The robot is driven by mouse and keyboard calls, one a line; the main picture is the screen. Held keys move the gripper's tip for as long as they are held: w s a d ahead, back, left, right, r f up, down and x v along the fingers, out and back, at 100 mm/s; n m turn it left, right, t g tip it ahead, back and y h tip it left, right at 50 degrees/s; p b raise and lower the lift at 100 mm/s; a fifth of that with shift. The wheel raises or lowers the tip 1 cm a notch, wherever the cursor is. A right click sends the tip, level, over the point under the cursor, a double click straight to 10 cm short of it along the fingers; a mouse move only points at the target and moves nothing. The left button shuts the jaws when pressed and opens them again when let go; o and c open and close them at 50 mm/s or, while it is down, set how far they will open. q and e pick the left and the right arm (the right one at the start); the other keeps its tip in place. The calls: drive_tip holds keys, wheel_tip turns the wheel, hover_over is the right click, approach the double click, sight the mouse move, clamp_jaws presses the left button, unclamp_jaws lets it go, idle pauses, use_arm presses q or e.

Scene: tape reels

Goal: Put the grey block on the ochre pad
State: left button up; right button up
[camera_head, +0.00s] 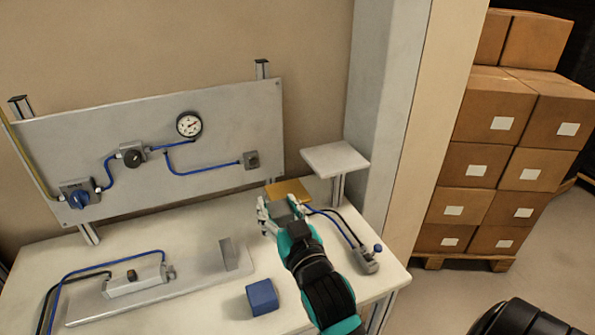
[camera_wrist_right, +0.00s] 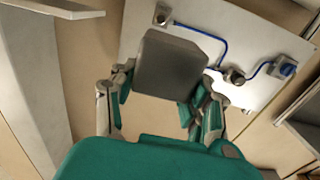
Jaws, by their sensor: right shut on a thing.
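The grey block (camera_wrist_right: 168,66) is held between the fingers of my right gripper (camera_head: 280,206), which is shut on it. In the head view the block (camera_head: 283,209) is small and partly covered by the fingers. The ochre pad (camera_head: 289,189) lies toward the back right of the white table, just beyond the fingertips in the picture. Its near part is hidden by the gripper, and I cannot tell how high the block is above it. The pad is not visible in the wrist view. My left gripper is not in view.
A blue block (camera_head: 262,297) lies at the table's front. A small raised white platform (camera_head: 335,158) stands right of the pad. A panel with a gauge (camera_head: 189,124) stands behind. A grey base plate (camera_head: 190,288) lies left.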

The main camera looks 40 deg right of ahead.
drive_tip(key=w+d+p, duration=0.1)
drive_tip(key=w+d, duration=0.2)
drive_tip(key=w, duration=0.1)
drive_tip(key=w+d+p, duration=0.2)
drive_tip(key=w+d, duration=0.1)
drive_tip(key=w+d+p, duration=0.1)
drive_tip(key=w+d, duration=0.2)
drive_tip(key=w, duration=0.1)
drive_tip(key=shift+w+d+f, duration=0.2)
drive_tip(key=shift+w+d, duration=0.1)
drive_tip(key=shift+d, duration=0.1)
drive_tip(key=shift+w+d, duration=0.1)
drive_tip(key=shift+w, duration=0.05)
drive_tip(key=shift+f+p, duration=0.35)
wheel_tip(320, 180, down, 2)
drive_tip(key=shift+f+p, duration=0.15)
drive_tip(key=shift+p, duration=0.25)
drive_tip(key=shift+f, duration=0.3)
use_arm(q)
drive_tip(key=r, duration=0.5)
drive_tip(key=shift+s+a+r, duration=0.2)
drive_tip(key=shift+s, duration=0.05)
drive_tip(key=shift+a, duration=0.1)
